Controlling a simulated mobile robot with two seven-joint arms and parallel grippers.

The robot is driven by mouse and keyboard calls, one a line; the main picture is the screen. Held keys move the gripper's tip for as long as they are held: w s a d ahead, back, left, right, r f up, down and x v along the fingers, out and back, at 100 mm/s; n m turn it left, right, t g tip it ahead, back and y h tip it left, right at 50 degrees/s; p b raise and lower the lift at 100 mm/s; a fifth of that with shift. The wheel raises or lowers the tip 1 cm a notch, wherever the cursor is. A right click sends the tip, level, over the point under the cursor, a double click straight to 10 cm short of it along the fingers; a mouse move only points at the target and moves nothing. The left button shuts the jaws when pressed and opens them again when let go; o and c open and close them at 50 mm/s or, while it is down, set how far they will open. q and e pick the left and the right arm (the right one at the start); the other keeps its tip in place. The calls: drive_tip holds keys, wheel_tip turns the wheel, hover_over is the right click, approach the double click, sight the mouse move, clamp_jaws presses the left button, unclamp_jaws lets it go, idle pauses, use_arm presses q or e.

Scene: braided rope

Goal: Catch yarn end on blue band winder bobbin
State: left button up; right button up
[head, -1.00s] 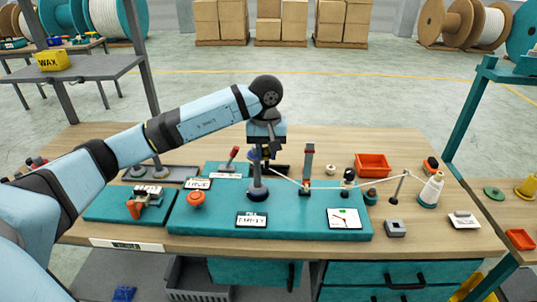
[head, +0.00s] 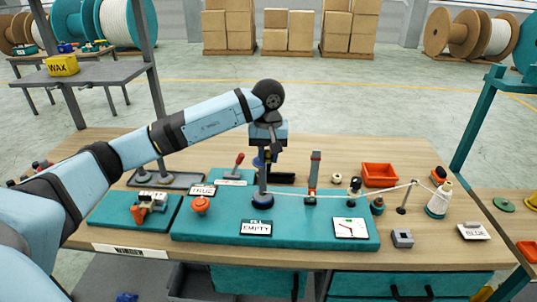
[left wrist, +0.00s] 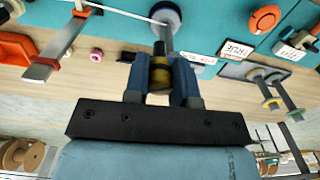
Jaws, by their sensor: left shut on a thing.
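My left gripper (head: 267,158) hangs over the winder's grey spindle (head: 262,180), which stands on a dark blue round base (head: 262,201). In the left wrist view its fingers (left wrist: 160,80) are shut on a small yellow-brown piece with a dark top (left wrist: 160,72); I cannot tell whether it is the spindle's top or separate. White yarn (head: 400,187) runs from a white cone (head: 439,200) past guides to the spindle's foot. The yarn's end is too small to make out. My right gripper is not in view.
An orange knob (head: 201,205), a tall grey post (head: 314,175) and a dark-topped guide (head: 354,188) stand on the teal board (head: 310,233). An orange tray (head: 379,174) lies behind. A grey block (head: 402,238) and a card (head: 474,231) sit at the right.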

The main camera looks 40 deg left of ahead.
use_arm(q)
drive_tip(key=shift+s+d+r+p, duration=0.4)
drive_tip(key=shift+s+d+r, duration=0.1)
drive_tip(key=shift+d+r, duration=0.35)
drive_tip(key=shift+s+d+r+p, duration=0.45)
drive_tip(key=shift+d+r, duration=0.2)
drive_tip(key=shift+d, duration=0.25)
